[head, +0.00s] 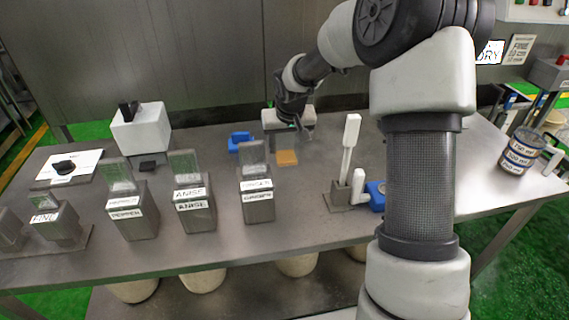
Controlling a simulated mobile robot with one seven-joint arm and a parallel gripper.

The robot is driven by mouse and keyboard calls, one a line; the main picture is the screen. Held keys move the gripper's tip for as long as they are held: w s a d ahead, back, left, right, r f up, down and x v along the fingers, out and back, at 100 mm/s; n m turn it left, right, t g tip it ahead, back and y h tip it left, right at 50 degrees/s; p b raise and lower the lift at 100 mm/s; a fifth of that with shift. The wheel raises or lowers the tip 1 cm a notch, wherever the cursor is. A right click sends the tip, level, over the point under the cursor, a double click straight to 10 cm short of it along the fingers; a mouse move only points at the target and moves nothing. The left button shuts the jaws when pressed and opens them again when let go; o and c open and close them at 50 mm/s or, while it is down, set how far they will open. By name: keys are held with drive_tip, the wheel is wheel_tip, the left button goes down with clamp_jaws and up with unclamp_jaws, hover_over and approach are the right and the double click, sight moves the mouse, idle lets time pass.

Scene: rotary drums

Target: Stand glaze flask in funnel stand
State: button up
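I cannot make out a glaze flask for certain. A white, paddle-shaped upright piece (350,146) stands in a small grey holder (341,193) at the middle right, left of my arm. I cannot tell whether this holder is the funnel stand. A blue piece (376,194) sits against its right side, partly behind my arm.
Several labelled grey bins with raised lids (194,213) line the front left of the table (300,238). A white machine (141,131) stands at the back left. A blue item (239,139) and a tan block (287,158) lie mid-table.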

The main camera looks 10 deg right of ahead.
drive_tip(key=shift+f+b, duration=0.3)
drive_tip(key=shift+f, duration=2.15)
drive_tip(key=shift+f, duration=0.15)
drive_tip(key=o, duration=1.1)
